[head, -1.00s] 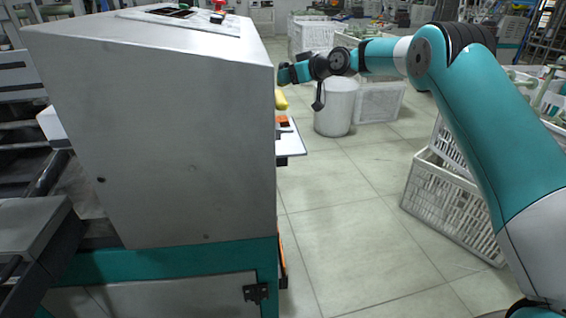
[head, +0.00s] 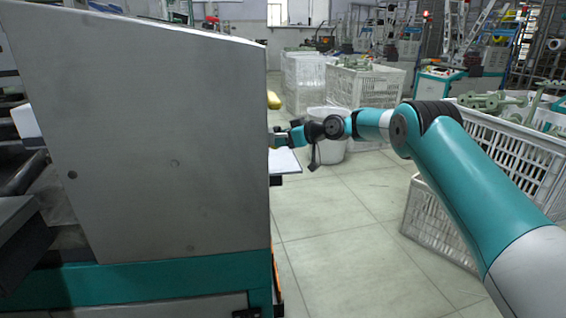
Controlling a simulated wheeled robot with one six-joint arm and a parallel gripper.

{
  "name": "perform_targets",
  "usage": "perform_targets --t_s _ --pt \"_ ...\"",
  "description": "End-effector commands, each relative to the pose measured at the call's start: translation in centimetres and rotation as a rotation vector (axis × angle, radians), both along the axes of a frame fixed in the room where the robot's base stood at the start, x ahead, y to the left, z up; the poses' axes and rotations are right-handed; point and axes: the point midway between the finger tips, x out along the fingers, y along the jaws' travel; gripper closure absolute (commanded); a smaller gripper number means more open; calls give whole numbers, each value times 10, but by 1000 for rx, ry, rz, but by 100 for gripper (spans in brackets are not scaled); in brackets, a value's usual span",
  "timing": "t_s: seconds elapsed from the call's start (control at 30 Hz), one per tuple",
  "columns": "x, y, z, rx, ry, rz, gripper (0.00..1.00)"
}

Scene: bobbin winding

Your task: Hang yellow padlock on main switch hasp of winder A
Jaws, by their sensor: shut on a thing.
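My gripper (head: 279,139) is at the far side of the grey machine cabinet (head: 160,140), just past its right edge and a little above a white shelf (head: 286,161). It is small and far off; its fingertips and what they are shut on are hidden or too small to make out. A yellow rounded thing (head: 273,100) shows by the cabinet edge, above and apart from my gripper. I cannot tell whether it is the padlock. The main switch hasp does not show; the face of the cabinet toward my gripper is turned away.
A white round bin (head: 331,152) stands on the floor behind my arm. White crates stand at the back (head: 365,88) and at the right, one large crate (head: 440,215) close to my arm. The tiled floor (head: 345,240) between cabinet and right crates is clear.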

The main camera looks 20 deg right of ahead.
Motion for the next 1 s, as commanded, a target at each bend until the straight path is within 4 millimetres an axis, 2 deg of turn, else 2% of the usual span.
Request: perform_targets --t_s 0.17,0.47,0.87,0.9,1.0 --pt "0 0 -12 1 -2 -1 89" --pt "0 0 -61 1 0 0 89" --pt "0 0 -67 0 -1 -1 89" --pt "0 0 -66 0 -1 -1 49" --pt "0 0 -66 0 -1 -1 31"
